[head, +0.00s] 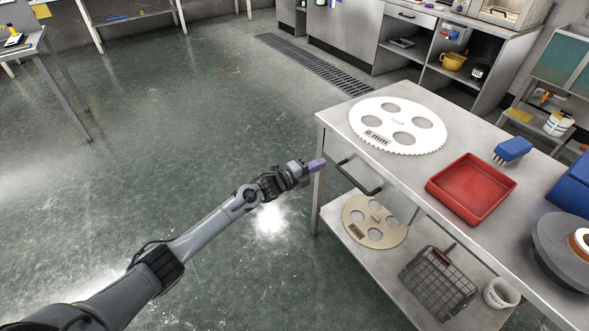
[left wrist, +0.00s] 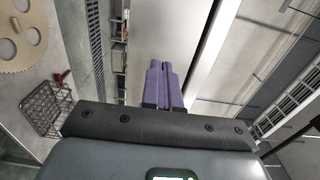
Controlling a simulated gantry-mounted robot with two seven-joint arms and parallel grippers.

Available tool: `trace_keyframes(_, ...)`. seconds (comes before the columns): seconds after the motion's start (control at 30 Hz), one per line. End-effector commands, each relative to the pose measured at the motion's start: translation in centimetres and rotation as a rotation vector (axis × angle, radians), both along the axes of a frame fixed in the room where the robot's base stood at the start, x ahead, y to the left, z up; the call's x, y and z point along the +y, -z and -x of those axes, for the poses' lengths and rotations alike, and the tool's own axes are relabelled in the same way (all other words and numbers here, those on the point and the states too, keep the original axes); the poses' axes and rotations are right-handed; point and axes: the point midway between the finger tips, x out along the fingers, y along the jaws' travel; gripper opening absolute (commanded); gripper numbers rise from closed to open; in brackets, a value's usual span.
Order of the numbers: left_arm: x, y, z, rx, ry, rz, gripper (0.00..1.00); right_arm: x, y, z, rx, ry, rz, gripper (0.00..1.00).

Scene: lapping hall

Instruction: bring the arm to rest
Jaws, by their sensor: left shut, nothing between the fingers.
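My left arm reaches in from the lower left of the head view. Its gripper (head: 316,165) has purple fingers and hangs over open floor, just left of the steel trolley's near left corner. In the left wrist view the purple fingers (left wrist: 161,82) lie side by side, closed together with nothing between them. The steel trolley (head: 330,128) has a top and a lower shelf. My right gripper does not show in either view.
On the trolley top are a white toothed disc (head: 397,113), a red tray (head: 471,188) and a blue brush (head: 512,150). A beige toothed disc (head: 374,236) and a wire basket (head: 438,283) are on the lower shelf. The trolley handle (head: 357,179) sticks out near my gripper. Floor at left is clear.

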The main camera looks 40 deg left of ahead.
Motion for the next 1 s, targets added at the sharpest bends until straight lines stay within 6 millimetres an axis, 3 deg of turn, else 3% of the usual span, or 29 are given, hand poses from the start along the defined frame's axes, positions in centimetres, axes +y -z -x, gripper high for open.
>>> trace_keyframes(0.03, 0.2, -0.4, 1.1, 0.002, 0.002, -0.003, 0.00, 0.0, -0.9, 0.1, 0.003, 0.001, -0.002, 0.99)
trace_keyframes(0.3, 1.4, -0.3, 5.4, 0.001, 0.003, -0.001, 0.00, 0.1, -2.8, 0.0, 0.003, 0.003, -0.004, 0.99)
trace_keyframes(0.73, 2.1, 0.6, 8.6, 0.021, 0.002, 0.001, 0.00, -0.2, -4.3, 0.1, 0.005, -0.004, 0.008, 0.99)
trace_keyframes(0.87, 0.7, 3.2, 11.1, 0.087, 0.006, 0.033, 0.00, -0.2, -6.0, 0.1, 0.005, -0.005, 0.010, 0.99)
trace_keyframes(0.97, -2.4, 5.0, 14.3, 0.141, 0.025, 0.086, 0.00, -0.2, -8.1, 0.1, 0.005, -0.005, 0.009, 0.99)
trace_keyframes(1.0, -4.3, 5.0, 15.7, 0.153, 0.039, 0.116, 0.00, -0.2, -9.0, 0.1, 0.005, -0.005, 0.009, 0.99)
